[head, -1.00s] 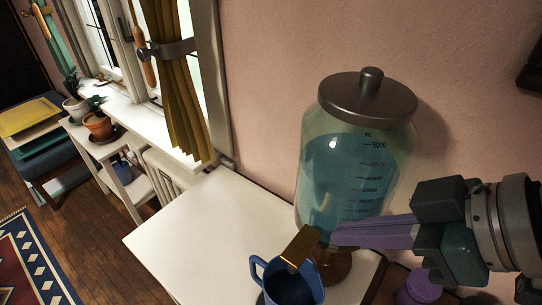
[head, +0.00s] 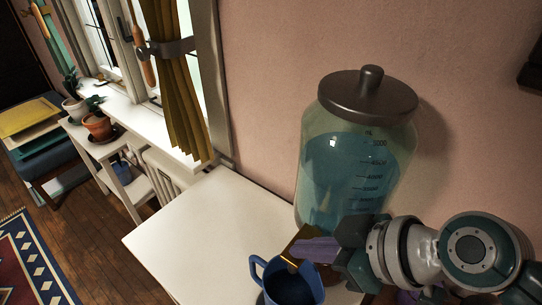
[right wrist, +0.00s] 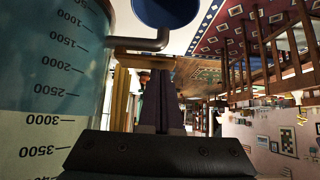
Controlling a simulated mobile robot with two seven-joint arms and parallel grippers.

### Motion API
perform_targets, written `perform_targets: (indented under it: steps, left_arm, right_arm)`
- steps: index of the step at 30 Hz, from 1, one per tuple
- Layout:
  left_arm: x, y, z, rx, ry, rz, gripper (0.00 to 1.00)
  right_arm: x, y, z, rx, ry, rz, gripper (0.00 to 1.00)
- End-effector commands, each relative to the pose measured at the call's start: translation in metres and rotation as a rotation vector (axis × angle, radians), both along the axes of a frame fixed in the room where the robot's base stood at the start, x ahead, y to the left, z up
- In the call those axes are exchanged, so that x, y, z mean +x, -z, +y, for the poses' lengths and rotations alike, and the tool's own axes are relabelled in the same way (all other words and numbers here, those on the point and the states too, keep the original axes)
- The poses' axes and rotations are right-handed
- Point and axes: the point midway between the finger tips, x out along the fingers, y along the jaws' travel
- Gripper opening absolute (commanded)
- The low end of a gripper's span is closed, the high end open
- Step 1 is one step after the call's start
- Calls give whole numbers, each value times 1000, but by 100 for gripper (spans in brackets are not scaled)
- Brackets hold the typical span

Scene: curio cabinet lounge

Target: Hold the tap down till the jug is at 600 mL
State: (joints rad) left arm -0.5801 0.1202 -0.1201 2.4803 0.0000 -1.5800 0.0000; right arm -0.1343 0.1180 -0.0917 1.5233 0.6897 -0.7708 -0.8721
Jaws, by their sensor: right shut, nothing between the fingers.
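A glass dispenser (head: 335,172) of blue liquid with a dark lid stands on the white table. The brass tap (head: 290,262) at its lower front is mostly hidden behind my right gripper (head: 312,249). Its purple fingers are shut with nothing between them, lying over the tap from the right; I cannot tell if they press on it. The blue jug (head: 259,283) stands below the tap, handle to the left; its level is not readable. The right wrist view, upside down, shows the dispenser (right wrist: 45,85), the jug (right wrist: 168,10) and my shut fingers (right wrist: 160,88). My left gripper is not in view.
The white table (head: 200,235) is clear left of the jug. The pink wall is close behind the dispenser. A yellow curtain (head: 180,90), a window and potted plants (head: 98,125) are at the left, apart from the arm.

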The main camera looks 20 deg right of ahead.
Motion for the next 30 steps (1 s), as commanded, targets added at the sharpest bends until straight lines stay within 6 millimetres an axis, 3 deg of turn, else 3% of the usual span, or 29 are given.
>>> perform_targets:
  steps: [14, 30]
  left_arm:
    - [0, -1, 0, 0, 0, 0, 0]
    - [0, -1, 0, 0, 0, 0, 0]
  right_arm:
    - [-6, 17, 8, -177, -4, -136, 0]
    - [-6, 18, 8, -174, -2, -134, 0]
